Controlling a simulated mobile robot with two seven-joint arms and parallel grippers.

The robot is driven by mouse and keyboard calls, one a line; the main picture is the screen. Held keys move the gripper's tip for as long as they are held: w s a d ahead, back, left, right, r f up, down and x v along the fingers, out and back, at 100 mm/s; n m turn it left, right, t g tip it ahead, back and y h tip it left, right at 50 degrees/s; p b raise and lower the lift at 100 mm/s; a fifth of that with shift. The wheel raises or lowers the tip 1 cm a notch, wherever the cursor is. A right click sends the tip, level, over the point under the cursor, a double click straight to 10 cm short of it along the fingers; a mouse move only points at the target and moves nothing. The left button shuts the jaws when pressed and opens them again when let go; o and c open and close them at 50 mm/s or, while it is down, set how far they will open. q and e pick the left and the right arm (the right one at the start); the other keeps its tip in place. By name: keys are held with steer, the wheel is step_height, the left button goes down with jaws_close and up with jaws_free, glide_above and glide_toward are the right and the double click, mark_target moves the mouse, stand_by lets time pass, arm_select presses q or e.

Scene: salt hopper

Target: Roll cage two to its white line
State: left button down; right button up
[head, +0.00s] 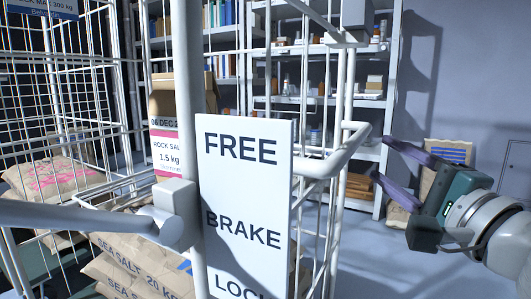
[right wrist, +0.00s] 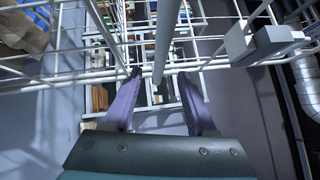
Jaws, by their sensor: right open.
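A white wire roll cage fills the head view, with a rounded tubular rail (head: 345,150) on its right side. A white plate (head: 247,200) on it reads FREE, BRAKE and LOCK downward. A grey bar (head: 75,217) runs in from the left to a block (head: 178,205) beside the plate. No cage number is readable, and no white floor line shows. My right gripper (head: 380,160) is open and empty, right of the rail, its purple fingers pointing at it. In the right wrist view, a pale bar (right wrist: 167,35) runs down to between its fingertips (right wrist: 159,75); contact is unclear. My left gripper is out of view.
Sea salt sacks (head: 125,265) and a rock salt box (head: 165,150) show through the mesh. Shelves (head: 370,105) with boxes stand behind. A paper sack (head: 445,160) leans at the back wall. Grey floor is clear at the lower right.

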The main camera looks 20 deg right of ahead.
mark_target(356, 141)
steer(key=w, duration=0.3)
steer(key=w+r, duration=0.1)
steer(key=w, duration=0.4)
steer(key=shift+w+d+r, duration=0.2)
steer(key=shift+w+d, duration=0.15)
steer(key=shift+w, duration=0.05)
jaws_close()
stand_by(1.0)
